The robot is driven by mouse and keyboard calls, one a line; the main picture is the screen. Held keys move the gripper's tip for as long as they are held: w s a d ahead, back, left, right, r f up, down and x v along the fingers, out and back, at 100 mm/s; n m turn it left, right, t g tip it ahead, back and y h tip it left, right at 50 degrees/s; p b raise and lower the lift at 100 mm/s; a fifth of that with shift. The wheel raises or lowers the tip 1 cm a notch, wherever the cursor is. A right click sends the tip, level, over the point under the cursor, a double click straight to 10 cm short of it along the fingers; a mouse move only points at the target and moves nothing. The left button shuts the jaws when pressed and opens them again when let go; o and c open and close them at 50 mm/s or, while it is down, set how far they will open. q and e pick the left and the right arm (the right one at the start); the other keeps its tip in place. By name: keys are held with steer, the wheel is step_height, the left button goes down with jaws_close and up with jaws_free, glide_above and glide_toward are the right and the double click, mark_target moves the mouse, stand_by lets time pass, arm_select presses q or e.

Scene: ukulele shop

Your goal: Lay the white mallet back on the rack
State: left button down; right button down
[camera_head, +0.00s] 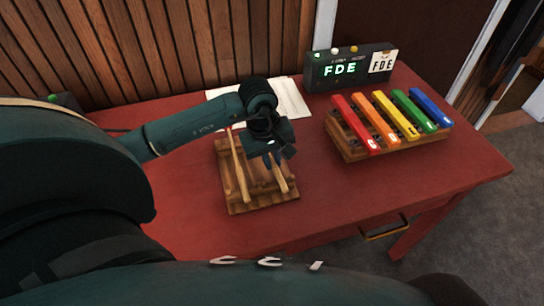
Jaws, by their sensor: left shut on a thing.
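The wooden mallet rack (262,206) sits on the red table, left of the xylophone. One mallet (240,172) with a reddish head lies lengthwise on its left part. My left gripper (273,157) points down over the right part of the rack, shut on a second mallet, taken as the white mallet (280,178). Its pale wooden handle sticks out below the fingers toward the rack's front. Its head is hidden behind the gripper, so its colour does not show. I cannot tell whether this mallet touches the rack. My right gripper is not in view.
A xylophone (344,148) with coloured bars stands to the right. A dark box (318,75) with green letters FDE stands behind it. Paper sheets (291,100) lie behind the gripper. The table (330,205) is clear in front and right of the rack.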

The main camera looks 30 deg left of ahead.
arm_select(q)
steer(key=c, duration=1.4)
jaws_free()
steer(key=shift+o, duration=0.2)
steer(key=shift+r, duration=0.15)
step_height(320, 180, up, 13)
steer(key=s+a, duration=0.1)
steer(key=shift+s, duration=0.35)
